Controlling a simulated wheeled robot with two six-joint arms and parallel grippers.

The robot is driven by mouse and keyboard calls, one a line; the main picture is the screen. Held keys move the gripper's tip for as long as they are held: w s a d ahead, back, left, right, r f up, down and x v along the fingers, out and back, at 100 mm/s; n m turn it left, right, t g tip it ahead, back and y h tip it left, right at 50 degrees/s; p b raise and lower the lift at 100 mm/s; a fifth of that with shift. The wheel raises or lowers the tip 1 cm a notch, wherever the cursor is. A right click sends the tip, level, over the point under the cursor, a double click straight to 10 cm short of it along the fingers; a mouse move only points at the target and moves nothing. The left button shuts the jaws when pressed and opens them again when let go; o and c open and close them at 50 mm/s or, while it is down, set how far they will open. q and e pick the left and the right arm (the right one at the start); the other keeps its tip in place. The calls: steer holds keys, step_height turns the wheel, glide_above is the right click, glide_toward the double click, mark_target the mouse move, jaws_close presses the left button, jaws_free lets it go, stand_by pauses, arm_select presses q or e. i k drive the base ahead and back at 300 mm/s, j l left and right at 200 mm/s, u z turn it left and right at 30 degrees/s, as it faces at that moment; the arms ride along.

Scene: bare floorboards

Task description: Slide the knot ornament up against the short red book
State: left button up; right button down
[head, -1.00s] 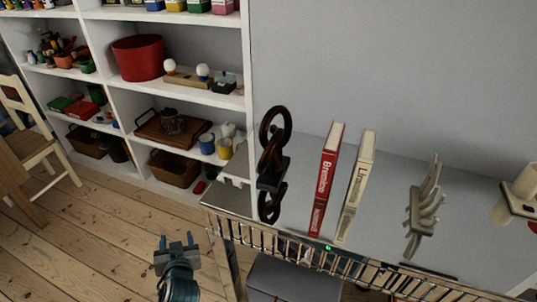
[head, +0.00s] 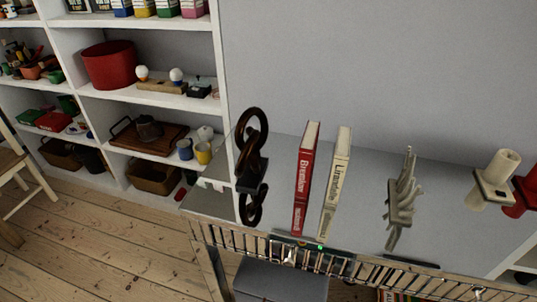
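The knot ornament (head: 254,131), dark brown and looped like linked rings, stands upright on a dark block on a glossy grey top. A mirror image of it shows below in the surface. The short red book (head: 306,170) stands upright to its right, with a clear gap between them. A cream book (head: 339,170) stands just right of the red one. I see neither of my grippers clearly in the head view.
A pale branched ornament (head: 403,190) and a cream cylinder piece (head: 497,173) stand farther right on the glossy top (head: 365,205). A metal rail (head: 375,272) runs along its front edge. White shelves (head: 150,97) stand at the left.

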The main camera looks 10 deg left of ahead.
mark_target(250, 169)
steer(key=i+j+z, duration=0.1)
steer(key=j+z, duration=0.3)
steer(key=j, duration=0.15)
steer(key=j+z, duration=0.4)
steer(key=k+j+z, duration=0.1)
steer(key=j+z, duration=0.3)
steer(key=j, duration=0.25)
